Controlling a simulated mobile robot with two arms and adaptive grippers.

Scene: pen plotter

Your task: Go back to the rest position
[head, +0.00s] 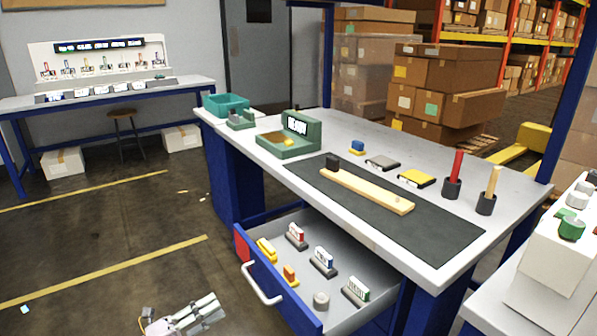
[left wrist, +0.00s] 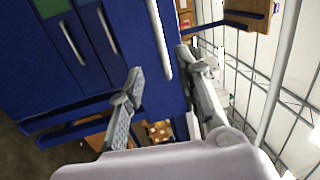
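My left gripper (head: 216,309) is low at the bottom of the head view, left of the open drawer. In the left wrist view my left gripper (left wrist: 158,80) has its fingers spread with nothing between them. The open blue drawer (head: 277,297) holds several stamps and a small grey round piece. Its white handle (head: 262,287) is to the right of the gripper, with a gap between them in the head view. Blue drawer fronts (left wrist: 85,45) with pale handles show beyond the fingers in the left wrist view. My right gripper is not in view.
The workbench (head: 350,128) carries a dark mat (head: 440,222) with a wooden bar (head: 370,190), a green device (head: 290,135) and two pen cups. A white stand (head: 560,265) is at the right. The floor (head: 110,265) left of the drawer is mostly clear.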

